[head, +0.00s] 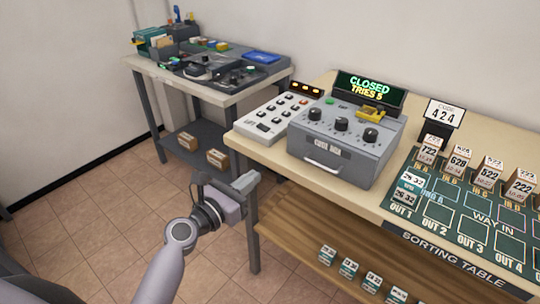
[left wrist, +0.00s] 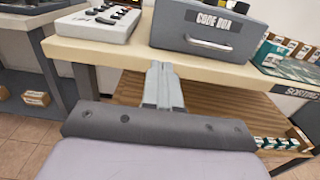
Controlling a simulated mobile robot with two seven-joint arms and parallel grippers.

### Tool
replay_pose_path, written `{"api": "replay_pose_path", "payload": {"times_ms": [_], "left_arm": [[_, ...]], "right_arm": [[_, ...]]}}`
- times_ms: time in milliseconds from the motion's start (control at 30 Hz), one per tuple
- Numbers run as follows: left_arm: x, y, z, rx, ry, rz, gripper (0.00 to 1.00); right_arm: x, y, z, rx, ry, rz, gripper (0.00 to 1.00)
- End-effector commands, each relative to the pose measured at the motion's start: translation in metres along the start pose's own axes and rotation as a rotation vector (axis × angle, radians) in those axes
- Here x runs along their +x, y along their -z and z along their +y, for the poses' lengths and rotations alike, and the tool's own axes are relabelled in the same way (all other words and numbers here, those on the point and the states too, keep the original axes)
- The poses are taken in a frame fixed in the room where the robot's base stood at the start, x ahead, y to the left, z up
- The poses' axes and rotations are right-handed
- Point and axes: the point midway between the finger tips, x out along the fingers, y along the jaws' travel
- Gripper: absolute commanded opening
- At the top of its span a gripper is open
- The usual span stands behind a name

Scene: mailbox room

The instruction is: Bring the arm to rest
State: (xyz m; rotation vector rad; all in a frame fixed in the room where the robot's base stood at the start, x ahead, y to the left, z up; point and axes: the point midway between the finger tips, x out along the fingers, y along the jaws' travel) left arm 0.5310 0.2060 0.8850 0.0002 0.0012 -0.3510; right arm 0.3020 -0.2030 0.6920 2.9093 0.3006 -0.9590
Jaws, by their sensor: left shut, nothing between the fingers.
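My left gripper (head: 246,183) is shut and empty. It hangs in front of the sorting table's left end, below the tabletop edge in the head view. In the left wrist view its closed fingers (left wrist: 161,85) point towards the table (left wrist: 120,55), under the grey code box (left wrist: 208,30). The fingers hold nothing. My left arm comes in from the bottom of the head view. My right gripper does not show.
The code box (head: 345,150) has a lit sign (head: 369,88) reading "CLOSED TRIES 5". A keypad (head: 275,118) stands left of it. A green sorting mat (head: 465,215) holds several small boxes. A second table (head: 225,97) stands at back left. Tiled floor (head: 95,220) is open at left.

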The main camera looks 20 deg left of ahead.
Motion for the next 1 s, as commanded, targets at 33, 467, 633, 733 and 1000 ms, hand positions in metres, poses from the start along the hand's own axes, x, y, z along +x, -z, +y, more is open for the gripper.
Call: {"api": "replay_pose_path", "payload": {"times_ms": [33,467,633,733,1000], "left_arm": [[-0.001,0.0,0.0,0.0,0.0,0.0,0.0],[-0.046,0.066,-0.019,0.736,0.057,0.218,0.0],[-0.085,0.105,-0.033,1.293,0.188,0.335,0.0],[-0.109,0.125,-0.042,1.617,0.299,0.38,0.0],[-0.175,0.16,-0.066,2.44,0.679,0.359,0.0]], "right_arm": [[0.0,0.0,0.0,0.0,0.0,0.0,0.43],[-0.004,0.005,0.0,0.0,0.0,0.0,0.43],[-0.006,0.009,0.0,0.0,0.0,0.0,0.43],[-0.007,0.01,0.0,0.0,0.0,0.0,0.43],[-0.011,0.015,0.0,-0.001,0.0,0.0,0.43]]}}
